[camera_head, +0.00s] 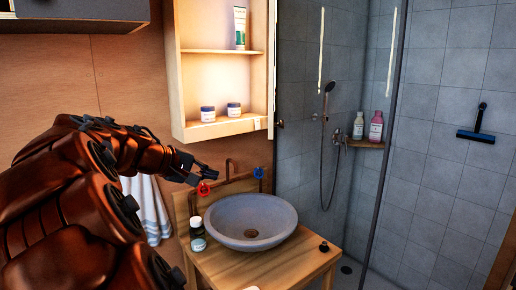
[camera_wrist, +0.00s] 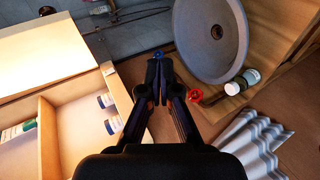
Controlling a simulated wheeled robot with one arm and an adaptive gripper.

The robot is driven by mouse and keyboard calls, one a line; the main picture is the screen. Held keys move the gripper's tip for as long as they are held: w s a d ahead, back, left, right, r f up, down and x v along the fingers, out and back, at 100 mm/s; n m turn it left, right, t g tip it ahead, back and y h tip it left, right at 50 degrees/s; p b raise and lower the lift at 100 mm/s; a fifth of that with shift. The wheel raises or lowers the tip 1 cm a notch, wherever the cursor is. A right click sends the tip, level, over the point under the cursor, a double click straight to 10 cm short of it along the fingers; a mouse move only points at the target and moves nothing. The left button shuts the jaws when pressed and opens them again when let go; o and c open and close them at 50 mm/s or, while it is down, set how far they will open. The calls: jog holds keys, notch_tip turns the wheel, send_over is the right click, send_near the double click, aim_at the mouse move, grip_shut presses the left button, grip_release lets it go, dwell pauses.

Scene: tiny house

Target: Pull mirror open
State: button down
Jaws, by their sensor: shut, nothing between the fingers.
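The mirror cabinet (camera_head: 172,75) on the wall stands open, its shelves showing in the head view. Its mirror door is swung out at the right side and shows only as a thin edge (camera_head: 275,60). In the wrist view, the cabinet (camera_wrist: 47,135) is at the lower left, and a bright wooden panel (camera_wrist: 50,55) beside it looks like the door's inner face. The mirror's glass is hidden. My gripper (camera_head: 207,175) is below the cabinet, left of the basin, apart from the door. Its fingers (camera_wrist: 158,65) are shut and empty.
A round stone basin (camera_head: 250,220) on a wooden vanity stands below, with red (camera_head: 203,189) and blue (camera_head: 259,173) tap handles close to my fingers. Jars (camera_head: 207,113) and a tube (camera_head: 240,27) stand on the shelves. Shower glass (camera_head: 388,130) is at the right.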

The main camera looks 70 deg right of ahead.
jog(key=w+d+r+g+h+b, duration=0.3)
jog(key=d+r+h+b, duration=0.25)
jog(key=d, duration=0.65)
jog(key=s+a+p+x, duration=0.1)
jog(key=s+p+x, duration=0.1)
jog(key=x, duration=1)
jog(key=shift+s+d, duration=0.2)
jog(key=shift+s, duration=0.25)
jog(key=shift+s+y, duration=0.1)
jog(key=shift+y, duration=0.15)
